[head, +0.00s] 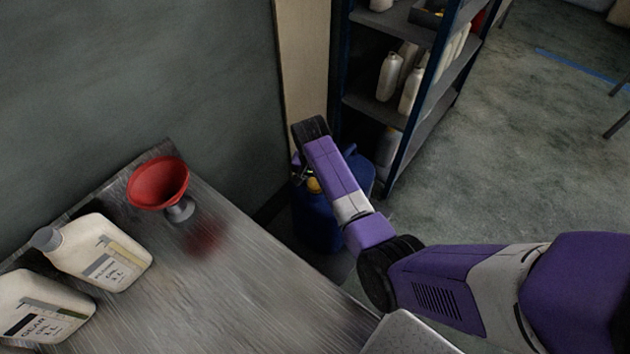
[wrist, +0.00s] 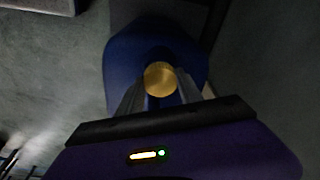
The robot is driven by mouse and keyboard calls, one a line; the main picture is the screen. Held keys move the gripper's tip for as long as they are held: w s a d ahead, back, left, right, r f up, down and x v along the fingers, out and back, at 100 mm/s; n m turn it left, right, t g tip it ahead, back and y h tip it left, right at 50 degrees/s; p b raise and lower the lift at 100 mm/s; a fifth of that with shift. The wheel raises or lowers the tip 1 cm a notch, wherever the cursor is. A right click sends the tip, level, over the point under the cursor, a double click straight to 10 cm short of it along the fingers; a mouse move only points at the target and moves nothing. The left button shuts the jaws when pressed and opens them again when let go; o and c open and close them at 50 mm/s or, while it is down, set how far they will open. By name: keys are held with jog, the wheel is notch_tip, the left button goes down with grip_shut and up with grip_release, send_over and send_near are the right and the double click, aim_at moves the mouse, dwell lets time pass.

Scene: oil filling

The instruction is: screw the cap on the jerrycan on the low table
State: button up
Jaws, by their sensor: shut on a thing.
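A blue jerrycan (head: 316,222) stands low beside the wall, beyond the metal table's corner and partly behind my arm. It also shows in the wrist view (wrist: 127,58), straight ahead of my gripper. A round yellow cap (wrist: 160,77) sits between my gripper's fingertips (wrist: 158,86), and the gripper is shut on it. The cap also shows small in the head view (head: 314,185), over the jerrycan's top. The cap hides the jerrycan's neck, so I cannot tell whether it touches the neck. The low table's top is not clearly seen.
A metal table (head: 230,290) at the left holds a red funnel (head: 158,184) and two white oil bottles (head: 98,252) (head: 40,308). A blue-framed shelf (head: 412,130) with containers stands right behind the jerrycan. Open floor (head: 510,150) lies to the right.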

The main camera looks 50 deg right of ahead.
jog(key=shift+f, duration=0.4)
dwell(0.3)
jog(key=o, duration=1.4)
jog(key=shift+c, duration=0.2)
jog(key=r, duration=0.5)
jog(key=a+r, duration=0.1)
jog(key=r, duration=0.1)
jog(key=shift+s+r, duration=0.25)
jog(key=shift+r, duration=0.1)
